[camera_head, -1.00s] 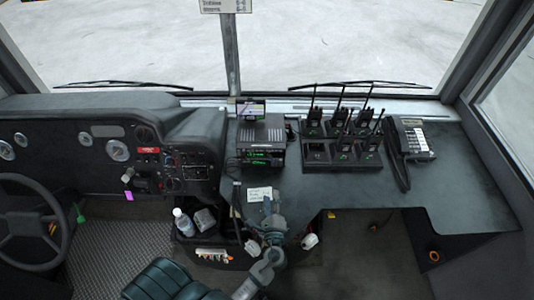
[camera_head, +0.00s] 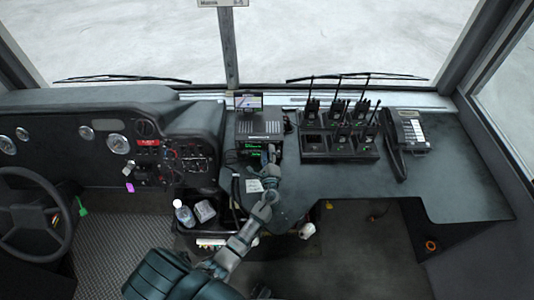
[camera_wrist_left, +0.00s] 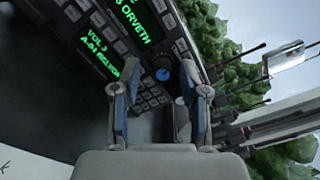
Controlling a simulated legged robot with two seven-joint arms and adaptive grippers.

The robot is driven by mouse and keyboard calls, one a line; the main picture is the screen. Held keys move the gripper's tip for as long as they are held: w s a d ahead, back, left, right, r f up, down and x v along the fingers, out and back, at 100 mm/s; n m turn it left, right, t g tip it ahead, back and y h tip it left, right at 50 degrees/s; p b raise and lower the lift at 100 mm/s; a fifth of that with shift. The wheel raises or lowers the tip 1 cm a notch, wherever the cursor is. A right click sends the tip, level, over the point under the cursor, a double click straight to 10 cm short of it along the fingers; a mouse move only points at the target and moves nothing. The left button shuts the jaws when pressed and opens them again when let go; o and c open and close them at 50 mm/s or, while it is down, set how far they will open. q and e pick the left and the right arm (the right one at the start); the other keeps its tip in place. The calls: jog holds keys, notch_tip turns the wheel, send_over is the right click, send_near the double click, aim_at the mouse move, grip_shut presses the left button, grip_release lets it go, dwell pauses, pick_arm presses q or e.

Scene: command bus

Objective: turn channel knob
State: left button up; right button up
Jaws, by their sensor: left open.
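The radio unit (camera_head: 258,128) stands on the desk below a small screen, and its front shows green text. In the left wrist view, the radio's front panel is close and tilted, with a green display (camera_wrist_left: 102,50) and rows of buttons. A round knob with a blue face (camera_wrist_left: 163,74) sits on this panel, between my fingertips in the picture. My left gripper (camera_head: 269,168) is in front of the radio. In the left wrist view the gripper (camera_wrist_left: 160,82) is open and empty, with one finger each side of the knob. I cannot tell whether they touch it. My right gripper is not in view.
A charger rack (camera_head: 340,148) with several handheld radios stands right of the radio. A desk phone (camera_head: 407,130) is farther right. A paper note (camera_head: 253,186) lies near my gripper. A bottle (camera_head: 183,214) and the steering wheel (camera_head: 32,217) are left. The desk's right part is clear.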

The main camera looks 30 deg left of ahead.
pick_arm(q)
jog(key=shift+d+r, duration=0.15)
jog(key=shift+d, duration=0.45)
jog(key=shift+c, duration=0.2)
jog(key=c, duration=0.4)
jog(key=shift+a, duration=0.35)
jog(key=c, duration=0.4)
jog(key=shift+s+a, duration=0.1)
jog(key=shift+a, duration=0.3)
jog(key=shift+d, duration=0.25)
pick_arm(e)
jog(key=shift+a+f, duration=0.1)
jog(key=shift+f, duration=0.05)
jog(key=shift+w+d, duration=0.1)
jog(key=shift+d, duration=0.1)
